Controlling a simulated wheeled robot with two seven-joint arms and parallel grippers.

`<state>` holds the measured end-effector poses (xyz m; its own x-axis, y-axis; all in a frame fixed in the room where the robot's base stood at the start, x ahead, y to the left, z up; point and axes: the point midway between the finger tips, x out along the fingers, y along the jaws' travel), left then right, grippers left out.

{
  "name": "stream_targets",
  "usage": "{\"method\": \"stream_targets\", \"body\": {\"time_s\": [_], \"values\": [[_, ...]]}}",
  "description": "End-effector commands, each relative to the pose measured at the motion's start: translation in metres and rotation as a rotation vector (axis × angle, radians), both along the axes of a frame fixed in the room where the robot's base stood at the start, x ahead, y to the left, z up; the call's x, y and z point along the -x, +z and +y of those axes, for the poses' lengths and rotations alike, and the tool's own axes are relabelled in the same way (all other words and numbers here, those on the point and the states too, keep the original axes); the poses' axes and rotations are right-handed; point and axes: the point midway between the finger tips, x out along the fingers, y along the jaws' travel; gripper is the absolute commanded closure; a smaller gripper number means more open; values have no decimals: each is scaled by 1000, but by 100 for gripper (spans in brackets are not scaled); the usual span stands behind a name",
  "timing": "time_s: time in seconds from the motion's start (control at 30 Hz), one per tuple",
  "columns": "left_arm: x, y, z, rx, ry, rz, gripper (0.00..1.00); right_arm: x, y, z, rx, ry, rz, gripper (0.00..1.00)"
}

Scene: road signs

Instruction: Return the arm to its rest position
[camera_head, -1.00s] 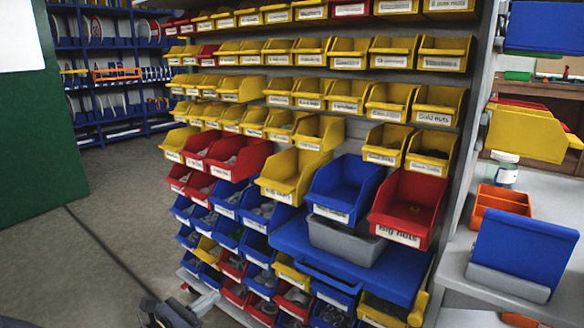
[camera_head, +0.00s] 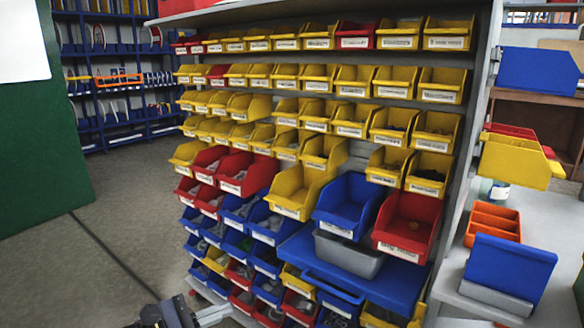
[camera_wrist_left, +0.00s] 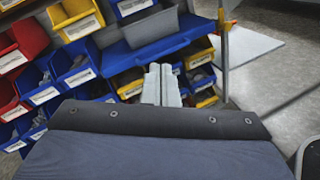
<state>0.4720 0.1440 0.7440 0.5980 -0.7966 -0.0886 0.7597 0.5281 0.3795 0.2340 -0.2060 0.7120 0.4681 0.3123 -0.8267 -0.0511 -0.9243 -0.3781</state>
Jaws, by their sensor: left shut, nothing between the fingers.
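My left gripper (camera_wrist_left: 161,85) is in the left wrist view, with its two pale fingers together and nothing between them. In the head view, part of my left arm and gripper (camera_head: 205,315) shows at the bottom edge, left of centre, in front of the rack's lower left corner. The fingers point toward the bin rack (camera_head: 468,118) but look apart from the bins. My right gripper is not in view.
The rack holds rows of yellow, red and blue bins. A grey bin (camera_head: 348,256) sits on a blue shelf (camera_head: 395,268). A workbench (camera_head: 455,285) with an orange tray (camera_head: 493,221) stands at right. Grey floor (camera_head: 130,230) is clear at left.

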Motion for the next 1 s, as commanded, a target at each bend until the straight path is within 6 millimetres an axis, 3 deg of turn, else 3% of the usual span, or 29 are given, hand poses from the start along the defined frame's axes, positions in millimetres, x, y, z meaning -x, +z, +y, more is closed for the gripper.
{"method": "stream_targets", "body": {"time_s": [0.03, 0.17, 0.27, 0.4, 0.5, 0.7, 0.83, 1.0], "values": [[13, 32, -5, -56, -42, -41, 100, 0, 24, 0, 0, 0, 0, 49], [60, 89, -20, -264, -192, -170, 100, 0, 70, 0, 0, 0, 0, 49], [106, 134, -25, -487, -331, -300, 100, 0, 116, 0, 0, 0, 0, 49], [164, 180, -16, -824, -512, -480, 100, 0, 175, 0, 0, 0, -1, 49], [196, 207, 2, -1068, -617, -596, 100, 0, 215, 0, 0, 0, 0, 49], [229, 242, 41, -1459, -754, -747, 100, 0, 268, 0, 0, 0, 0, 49], [236, 249, 57, -1590, -794, -785, 100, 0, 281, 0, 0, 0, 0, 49], [238, 249, 61, -1623, -803, -794, 100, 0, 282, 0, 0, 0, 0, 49]]}}
